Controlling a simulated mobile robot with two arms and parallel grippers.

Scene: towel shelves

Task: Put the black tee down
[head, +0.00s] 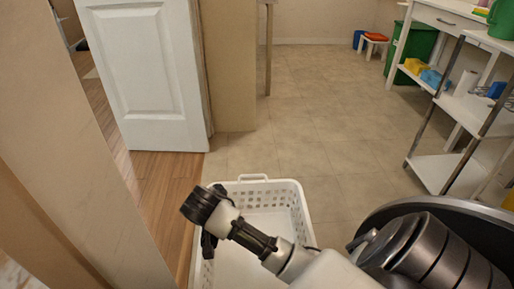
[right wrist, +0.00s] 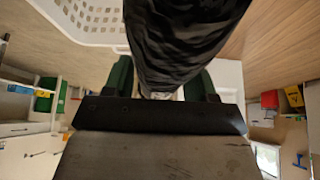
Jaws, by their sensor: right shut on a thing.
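The black tee (right wrist: 182,42) hangs as a dark, creased bundle in the right wrist view. My right gripper (right wrist: 160,88) is shut on it, with a green finger on each side of the cloth. In the head view my right arm reaches over the white laundry basket (head: 287,187). A small dark patch shows below the wrist there, at the basket's left side; I cannot tell if it is tee or gripper. The basket's perforated wall also shows in the right wrist view (right wrist: 92,18), beside the tee. My left gripper is not in view.
A beige wall edge (head: 75,150) stands close on the left. A white door (head: 150,70) is behind the basket. A metal-legged shelf (head: 450,170) stands on the right, with a green bin (head: 418,50) behind. The tiled floor beyond the basket is clear.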

